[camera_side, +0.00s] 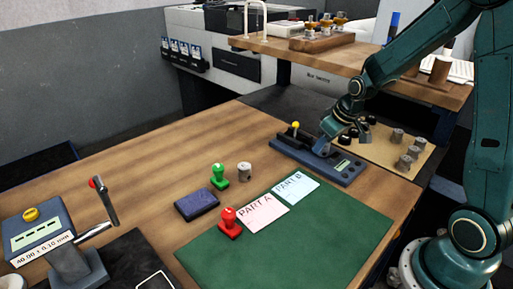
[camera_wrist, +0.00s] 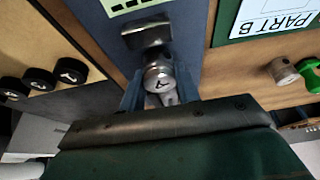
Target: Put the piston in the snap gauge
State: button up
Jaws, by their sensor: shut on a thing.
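A long blue gauge base (camera_side: 320,160) with a small green display lies at the back of the table; I take it for the snap gauge. It also shows in the wrist view (camera_wrist: 185,22), with a metal block (camera_wrist: 146,34) on it. My gripper (camera_side: 326,136) is low over the middle of this base. In the wrist view my gripper (camera_wrist: 159,92) is shut on a grey metal piston (camera_wrist: 158,78) with a dark mark on its top. The piston is beside the metal block, over the blue base. I cannot tell whether it touches the base.
Several grey pistons (camera_side: 404,161) and black cylinders (camera_wrist: 41,78) stand on a tan board. Another piston (camera_side: 244,171) stands near a green stamp (camera_side: 219,177). A red stamp (camera_side: 230,223), a dark pad (camera_side: 197,205) and a green mat (camera_side: 300,245) lie nearer. A lever device (camera_side: 78,262) is front left.

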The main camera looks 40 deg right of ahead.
jog(key=shift+f, duration=0.15)
jog(key=o, duration=1)
jog(key=shift+v, duration=6.1)
jog(key=shift+t, duration=0.6)
jog(key=shift+s+a+r, duration=0.9)
jog(key=shift+s+a, duration=1.2)
jog(key=shift+s, duration=0.7)
jog(key=shift+s+a+r, duration=0.85)
jog(key=shift+s+a, duration=1.2)
jog(key=shift+s, duration=0.75)
jog(key=shift+s+a+r, duration=0.9)
jog(key=shift+s+a, duration=1.2)
jog(key=shift+s, duration=0.65)
